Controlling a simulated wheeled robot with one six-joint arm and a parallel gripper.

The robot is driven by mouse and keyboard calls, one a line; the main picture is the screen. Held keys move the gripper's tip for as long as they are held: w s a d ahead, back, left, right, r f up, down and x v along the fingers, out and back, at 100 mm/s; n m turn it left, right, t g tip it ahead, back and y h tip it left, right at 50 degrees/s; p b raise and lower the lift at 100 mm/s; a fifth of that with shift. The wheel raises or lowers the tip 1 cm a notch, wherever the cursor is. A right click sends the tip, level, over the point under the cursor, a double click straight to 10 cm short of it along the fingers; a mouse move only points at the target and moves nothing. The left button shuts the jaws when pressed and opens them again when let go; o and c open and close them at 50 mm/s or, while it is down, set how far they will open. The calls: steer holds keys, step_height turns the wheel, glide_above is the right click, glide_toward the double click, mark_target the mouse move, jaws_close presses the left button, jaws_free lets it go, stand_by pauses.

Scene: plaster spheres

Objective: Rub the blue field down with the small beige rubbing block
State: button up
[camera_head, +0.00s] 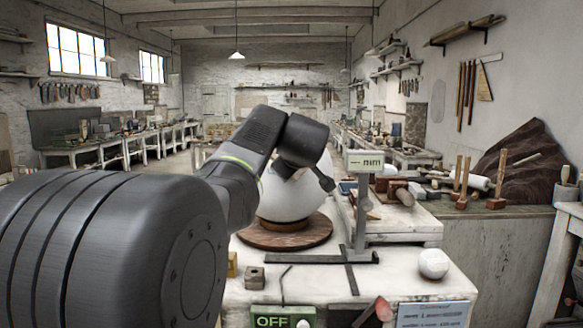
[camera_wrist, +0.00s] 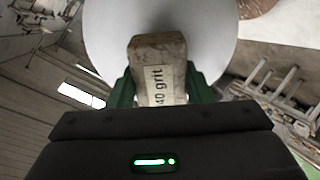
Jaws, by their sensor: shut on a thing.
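A large white plaster sphere (camera_head: 288,195) sits on a round brown wooden base (camera_head: 285,233) on the workbench. It also fills the top middle of the wrist view (camera_wrist: 185,18). My gripper (camera_wrist: 161,82) is shut on a small beige block (camera_wrist: 158,55) marked "40 grit", with a green finger on each side. The block's far end lies against the sphere in the picture, but I cannot tell whether it touches. In the head view my arm covers the sphere's upper left, and the block is hidden. No blue field shows on the visible part of the sphere.
A grey upright gauge (camera_head: 361,210) with a small display stands right of the sphere. A small white ball (camera_head: 433,263) lies at the bench's right. Wooden tools stand on the right.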

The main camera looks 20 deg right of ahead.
steer(key=shift+w+d+f, duration=0.2)
steer(key=shift+w, duration=0.35)
stand_by(0.5)
steer(key=shift+s+d+f+b, duration=0.5)
steer(key=shift+d+f+b, duration=0.25)
steer(key=shift+b, duration=0.5)
steer(key=shift+a, duration=0.1)
steer(key=shift+r, duration=0.1)
